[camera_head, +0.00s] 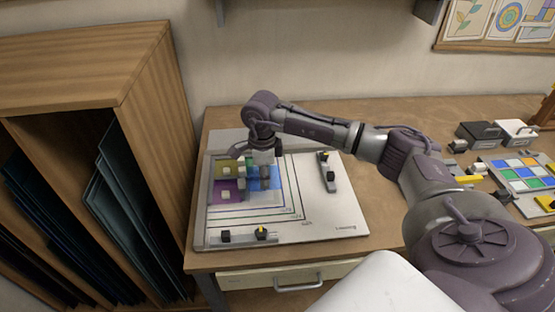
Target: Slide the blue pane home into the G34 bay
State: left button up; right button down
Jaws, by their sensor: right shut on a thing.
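The blue pane (275,183) is on the white board (325,222), on the right side of a small cluster of coloured panes. My right gripper (264,178) points down over the blue pane and is shut on it; the wrist hides the grip itself. The blue pane lies beside an olive pane (222,168) at upper left and a purple pane (222,198) at lower left, both with white blocks on top. I cannot tell whether the panes touch. Nested printed outlines surround them; I cannot read a G34 label. My left gripper is out of view.
Clamp bars stand at the board's right (326,171) and front (245,236). A wooden rack (75,65) of upright dark panes stands at the left. A tray of coloured squares (522,172) and small boxes (479,132) are at the right. The board's right side is mostly bare.

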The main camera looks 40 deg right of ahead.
aim_at(257, 180)
jog(key=shift+a, duration=0.25)
jog(key=shift+d+f+b, duration=0.25)
jog(key=shift+f+b, duration=0.05)
jog(key=shift+f, duration=0.75)
notch_tip(257, 180, down, 2)
jog(key=shift+a+f+b, duration=0.15)
jog(key=shift+b, duration=0.7)
jog(key=shift+f+b, duration=0.7)
jog(key=shift+f, duration=0.1)
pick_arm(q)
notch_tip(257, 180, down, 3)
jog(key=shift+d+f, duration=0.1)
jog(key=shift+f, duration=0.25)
pick_arm(e)
jog(key=shift+f, duration=0.1)
pick_arm(q)
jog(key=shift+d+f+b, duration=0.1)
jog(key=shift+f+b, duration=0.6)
jog(key=shift+b, duration=0.25)
pick_arm(e)
jog(key=shift+w+a, duration=0.25)
jog(key=shift+w, duration=0.95)
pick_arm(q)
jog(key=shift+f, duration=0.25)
